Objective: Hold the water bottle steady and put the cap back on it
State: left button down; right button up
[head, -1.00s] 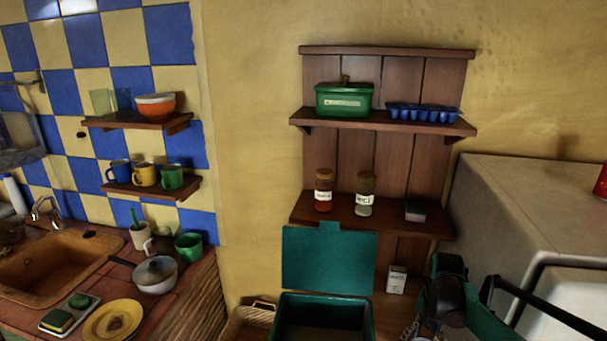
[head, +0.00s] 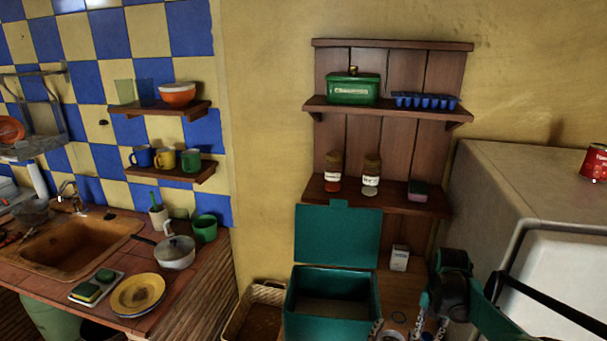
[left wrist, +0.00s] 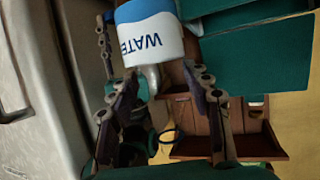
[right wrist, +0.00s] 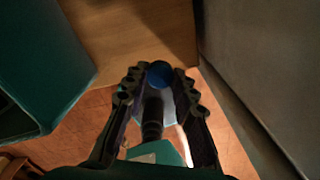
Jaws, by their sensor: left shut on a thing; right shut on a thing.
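The water bottle (left wrist: 150,35) shows in the left wrist view with a white and blue label, its lettering upside down there. My left gripper (left wrist: 161,75) is shut on it, with a finger on either side. The bottle's lower part is cut off by the picture edge. How far the cap is from the bottle I cannot tell.
An open teal bin (head: 330,323) stands below the wooden shelf, beside a wicker basket (head: 258,318). A large pale appliance (head: 530,200) limits the right side.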

jog(key=shift+s+a+f+m, duration=0.1)
jog(key=shift+a+f+m, duration=0.15)
jog(key=shift+a+m, duration=0.45)
pick_arm(q)
jog(key=w+a+f+n+y, duration=0.1)
jog(key=w+a+n+y, duration=0.1)
jog(key=a, duration=1)
jog(key=w+a+f+n+y+b, duration=0.1)
jog(key=w+a+f+n+y, duration=0.1)
jog(key=a, duration=1.1)
jog(key=w+a+f+n+t+y, duration=0.1)
jog(key=w+a+n+y, duration=0.2)
jog(key=a, duration=1)
jog(key=n+y, duration=0.2)
jog(key=y, duration=0.1)
jog(key=shift+w+f, duration=0.15)
jog(key=shift+f, duration=0.2)
pick_arm(e)
jog(key=s+a+f+m, duration=0.3)
jog(key=a+m, duration=0.4)
jog(key=m, duration=0.6)
jog(key=s+a+f+m, duration=0.4)
jog(key=a+m, duration=0.3)
jog(key=m, duration=0.6)
jog(key=shift+f+m, duration=0.4)
jog(key=shift+f, duration=0.25)
pick_arm(q)
jog(key=shift+d, duration=0.1)
